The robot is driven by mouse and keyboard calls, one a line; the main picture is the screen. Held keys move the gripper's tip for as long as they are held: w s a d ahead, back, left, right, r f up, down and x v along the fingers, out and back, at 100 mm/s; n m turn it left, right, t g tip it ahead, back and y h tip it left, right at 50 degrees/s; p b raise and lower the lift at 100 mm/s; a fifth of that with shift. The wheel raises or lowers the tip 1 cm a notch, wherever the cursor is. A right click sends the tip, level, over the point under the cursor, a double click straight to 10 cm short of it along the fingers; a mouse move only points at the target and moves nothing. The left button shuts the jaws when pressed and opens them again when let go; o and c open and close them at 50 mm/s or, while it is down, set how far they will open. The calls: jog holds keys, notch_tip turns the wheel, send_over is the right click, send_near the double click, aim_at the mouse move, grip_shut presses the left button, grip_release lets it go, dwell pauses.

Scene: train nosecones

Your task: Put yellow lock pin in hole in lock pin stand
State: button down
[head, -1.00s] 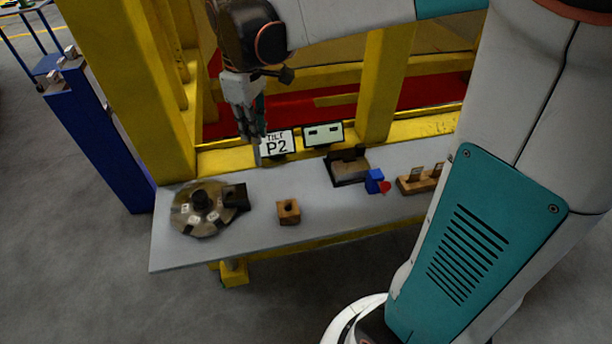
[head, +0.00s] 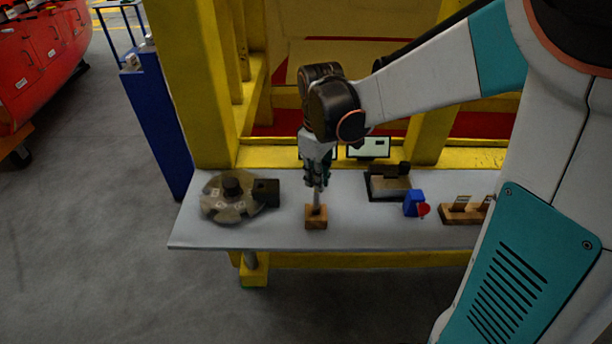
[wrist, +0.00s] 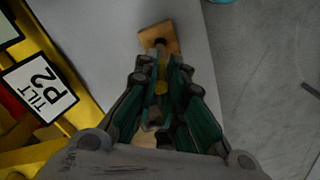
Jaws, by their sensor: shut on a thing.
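The lock pin stand (head: 316,217) is a small wooden block on the grey table, left of its middle. It also shows at the top of the wrist view (wrist: 172,40), with a dark hole in its top. My gripper (head: 317,182) points down above the stand. In the wrist view, my gripper (wrist: 162,108) is shut on the yellow lock pin (wrist: 161,88). The pin looks grey in the head view (head: 317,197) and hangs about upright, its lower end at the stand's top. I cannot tell whether the tip is inside the hole.
A round metal fixture with a dark block (head: 232,197) lies left of the stand. A dark device (head: 388,184), a blue block with a red part (head: 413,203) and a wooden rack (head: 465,211) stand to the right. Yellow frame posts rise behind the table.

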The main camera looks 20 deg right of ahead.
jog(key=b, duration=0.1)
send_over(316, 208)
jog(key=shift+w+d+f, duration=0.1)
jog(key=shift+w+f, duration=0.1)
jog(key=shift+f, duration=1.15)
jog(key=shift+w+f, duration=0.15)
jog(key=shift+f, duration=1.2)
jog(key=shift+f+b, duration=0.2)
jog(key=shift+b, duration=0.2)
jog(key=c, duration=1.7)
grip_release()
jog(key=shift+r, duration=0.1)
